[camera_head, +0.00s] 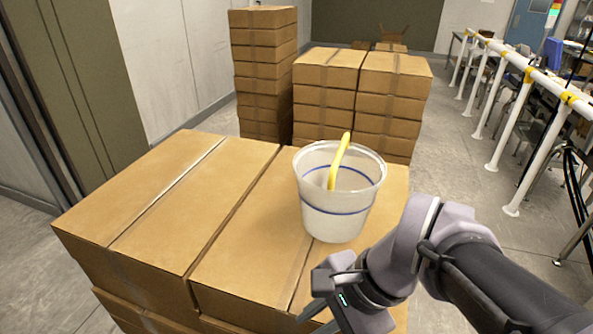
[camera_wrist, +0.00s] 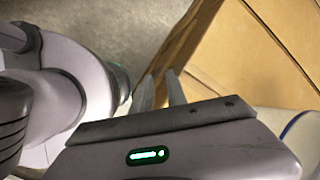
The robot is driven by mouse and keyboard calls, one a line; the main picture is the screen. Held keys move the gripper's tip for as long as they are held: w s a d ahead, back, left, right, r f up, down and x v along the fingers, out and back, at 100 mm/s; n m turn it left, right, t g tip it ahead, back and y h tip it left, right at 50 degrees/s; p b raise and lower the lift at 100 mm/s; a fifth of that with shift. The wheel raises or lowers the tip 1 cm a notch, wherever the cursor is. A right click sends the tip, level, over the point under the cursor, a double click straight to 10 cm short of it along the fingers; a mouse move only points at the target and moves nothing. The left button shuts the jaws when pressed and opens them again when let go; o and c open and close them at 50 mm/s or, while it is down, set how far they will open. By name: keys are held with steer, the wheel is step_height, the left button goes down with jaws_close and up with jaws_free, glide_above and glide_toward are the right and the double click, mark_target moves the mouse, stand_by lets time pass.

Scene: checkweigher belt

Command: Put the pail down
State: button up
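The pail (camera_head: 335,215) is white and translucent, with blue bands and a yellow handle (camera_head: 339,160) rising above its rim. It appears to stand upright on top of the front stack of cardboard boxes (camera_head: 165,200). A part of the pail also shows at the right edge of the wrist view (camera_wrist: 303,132). My gripper (camera_head: 318,312) is in front of the pail and below its rim, apart from it, by the front side of the boxes. In the wrist view the two fingers (camera_wrist: 160,88) stand a little apart with nothing between them.
Taller stacks of cardboard boxes (camera_head: 265,70) stand behind. A white railing (camera_head: 520,130) with yellow joints runs along the right, with equipment beyond it. A wall and a dark green panel are at the left. Grey floor lies open between the boxes and the railing.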

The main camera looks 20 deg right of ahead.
steer(key=w+d+r+m+t+y+p, duration=0.35)
steer(key=d+r+m, duration=0.2)
steer(key=m, duration=0.55)
steer(key=w+d+r+m+t+y+p, duration=0.4)
steer(key=d+m, duration=0.3)
steer(key=m, duration=0.5)
steer(key=w+d+r+m+t+h+p, duration=0.1)
steer(key=d+r+m+t+h, duration=0.15)
steer(key=d+m, duration=0.3)
steer(key=d+r+m+t+h, duration=0.1)
steer(key=d+m+t, duration=0.2)
steer(key=d+m, duration=0.25)
steer(key=w+a+b, duration=0.1)
steer(key=w+a, duration=0.3)
steer(key=w, duration=0.4)
steer(key=w+a+n+b, duration=0.1)
steer(key=w+a, duration=0.3)
steer(key=w, duration=0.3)
steer(key=shift+w+f+b, duration=0.15)
steer(key=shift+w+b, duration=0.2)
jaws_close()
